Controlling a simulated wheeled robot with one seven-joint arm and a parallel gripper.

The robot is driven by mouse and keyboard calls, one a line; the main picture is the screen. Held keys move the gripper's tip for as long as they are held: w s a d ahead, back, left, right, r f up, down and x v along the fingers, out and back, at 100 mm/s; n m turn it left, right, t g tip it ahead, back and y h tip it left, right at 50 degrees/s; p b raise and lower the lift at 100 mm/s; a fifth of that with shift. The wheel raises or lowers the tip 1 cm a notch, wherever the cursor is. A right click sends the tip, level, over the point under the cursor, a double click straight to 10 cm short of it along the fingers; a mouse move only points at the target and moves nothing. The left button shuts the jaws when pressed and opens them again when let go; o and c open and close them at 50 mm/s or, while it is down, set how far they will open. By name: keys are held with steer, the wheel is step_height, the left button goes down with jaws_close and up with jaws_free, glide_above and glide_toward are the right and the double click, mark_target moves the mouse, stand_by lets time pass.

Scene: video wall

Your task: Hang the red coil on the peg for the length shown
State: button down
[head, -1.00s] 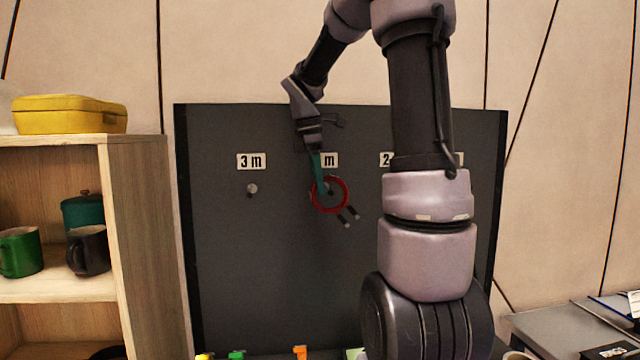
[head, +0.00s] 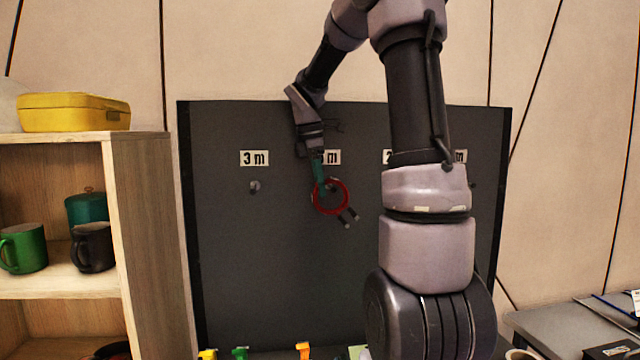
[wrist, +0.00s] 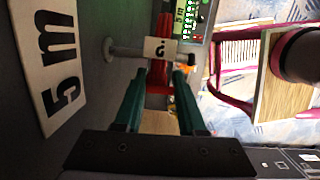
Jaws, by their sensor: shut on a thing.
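The red coil (head: 330,197) is a ring with two dark-tipped ends at its lower right. My gripper (head: 318,178) is shut on the coil's upper left, in front of the dark board (head: 290,260). In the wrist view, the green fingers (wrist: 158,85) hold the red coil (wrist: 159,78) between them. A grey peg (wrist: 125,52) stands out from the board beside the large "5 m" label (wrist: 57,70) and reaches toward the coil. A small white tag (wrist: 160,49) with one dark mark covers the peg's end. I cannot tell whether the coil is around the peg.
Another peg (head: 254,187) sits bare under the "3 m" label (head: 254,158). My arm covers much of the board's right side. A shelf (head: 140,240) with mugs stands left, a grey table (head: 580,325) right.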

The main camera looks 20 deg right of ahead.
stand_by(0.4)
steer(key=shift+c, duration=2)
jaws_free()
step_height(320, 180, up, 11)
steer(key=a, duration=0.2)
steer(key=shift+f, duration=0.15)
steer(key=s+a+f+m+t+y, duration=0.2)
steer(key=s+a+f+m+t, duration=0.1)
steer(key=s+m, duration=0.6)
steer(key=s+a+f+m+t+y, duration=0.2)
steer(key=s+a+f+m+t, duration=0.1)
steer(key=s+m, duration=0.7)
steer(key=shift+s+a+t, duration=0.5)
steer(key=shift+a+t, duration=0.2)
steer(key=shift+a, duration=0.45)
